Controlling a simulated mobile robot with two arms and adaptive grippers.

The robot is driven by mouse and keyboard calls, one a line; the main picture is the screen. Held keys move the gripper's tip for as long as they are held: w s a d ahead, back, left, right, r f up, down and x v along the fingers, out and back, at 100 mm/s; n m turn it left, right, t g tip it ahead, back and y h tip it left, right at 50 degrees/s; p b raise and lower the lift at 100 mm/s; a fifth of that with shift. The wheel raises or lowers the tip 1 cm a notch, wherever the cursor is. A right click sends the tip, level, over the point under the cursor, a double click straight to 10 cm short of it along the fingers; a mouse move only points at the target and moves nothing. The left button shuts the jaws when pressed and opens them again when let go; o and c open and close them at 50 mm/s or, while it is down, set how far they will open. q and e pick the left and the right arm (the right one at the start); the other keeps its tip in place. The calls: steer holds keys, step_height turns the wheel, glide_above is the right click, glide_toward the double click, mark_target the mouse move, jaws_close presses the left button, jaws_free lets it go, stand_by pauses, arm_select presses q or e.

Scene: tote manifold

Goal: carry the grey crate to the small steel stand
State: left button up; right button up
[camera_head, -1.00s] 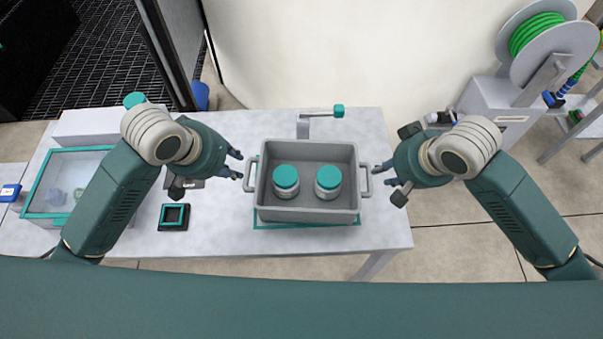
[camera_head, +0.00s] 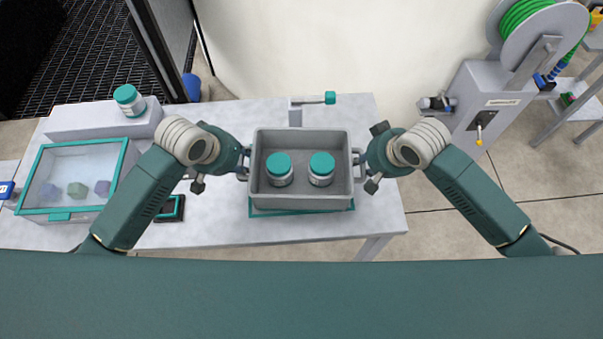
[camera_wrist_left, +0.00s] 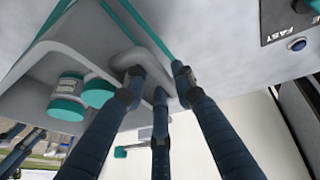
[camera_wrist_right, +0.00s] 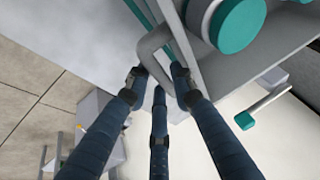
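The grey crate (camera_head: 301,203) sits upright on a teal-edged mat on the pale table. It holds two white jars (camera_head: 280,169) (camera_head: 321,169) with teal lids. My left gripper (camera_head: 243,163) is at the crate's left handle. In the left wrist view its fingers (camera_wrist_left: 157,85) are spread around that handle (camera_wrist_left: 128,58). My right gripper (camera_head: 361,165) is at the right handle. In the right wrist view its fingers (camera_wrist_right: 156,83) are spread around that handle (camera_wrist_right: 150,48). Neither gripper looks closed. I cannot identify the small steel stand for certain.
A teal-framed clear box (camera_head: 75,176) and a jar (camera_head: 129,100) on a grey block are at the table's left. A small teal-tipped fixture (camera_head: 312,99) stands behind the crate. A cabinet with a green hose reel (camera_head: 490,100) and a legged grey frame (camera_head: 575,118) are at right.

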arm_select(q)
steer(key=shift+w+f, duration=0.25)
steer(key=shift+f, duration=0.25)
arm_select(e)
steer(key=shift+w+a+f, duration=0.1)
steer(key=shift+w+f, duration=0.15)
steer(key=shift+f, duration=0.3)
arm_select(q)
steer(key=shift+d, duration=0.1)
jaws_close()
arm_select(e)
jaws_close()
arm_select(q)
steer(key=shift+r, duration=0.15)
arm_select(e)
steer(key=shift+r, duration=0.2)
